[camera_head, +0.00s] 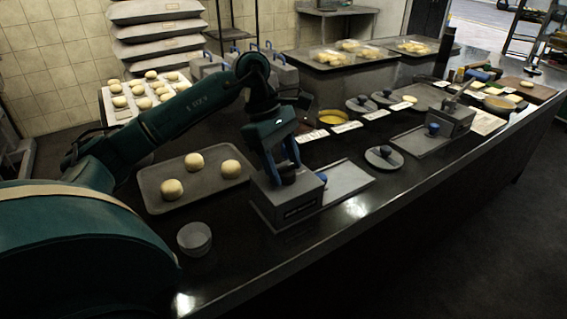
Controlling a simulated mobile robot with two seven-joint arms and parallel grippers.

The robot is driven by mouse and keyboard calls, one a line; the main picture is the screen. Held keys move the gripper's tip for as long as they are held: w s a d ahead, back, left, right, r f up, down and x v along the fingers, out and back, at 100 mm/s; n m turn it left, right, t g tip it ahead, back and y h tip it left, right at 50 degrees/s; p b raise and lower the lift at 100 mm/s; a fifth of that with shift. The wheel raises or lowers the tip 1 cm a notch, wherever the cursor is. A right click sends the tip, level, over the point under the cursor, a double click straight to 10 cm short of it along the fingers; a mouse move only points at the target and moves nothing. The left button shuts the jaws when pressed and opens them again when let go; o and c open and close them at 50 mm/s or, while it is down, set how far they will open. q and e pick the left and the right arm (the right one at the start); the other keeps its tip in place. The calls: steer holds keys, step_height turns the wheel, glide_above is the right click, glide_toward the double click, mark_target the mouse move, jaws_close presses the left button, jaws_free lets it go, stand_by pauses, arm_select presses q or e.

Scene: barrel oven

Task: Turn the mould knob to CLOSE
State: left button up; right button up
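A grey mould box (283,212) with a dark label on its front stands near the table's front edge. A dark round knob (287,178) sits on its top. My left gripper (283,166) points down over this knob, its two blue fingers apart, one at each side of the knob's top. I cannot tell whether the fingers press on the knob. The knob's marking and its turn are hidden or too small to read. A small blue part (322,178) shows at the box's right edge. My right gripper is not in view.
A tray (160,206) with dough balls lies left of the box, and a small bowl (194,238) stands in front of it. A flat grey plate (345,181) adjoins the box. A second box (457,122) and a knobbed round lid (384,158) stand to the right.

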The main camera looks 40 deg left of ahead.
arm_select(q)
steer(key=shift+o, duration=0.3)
steer(key=p+v, duration=0.1)
steer(key=v, duration=1.2)
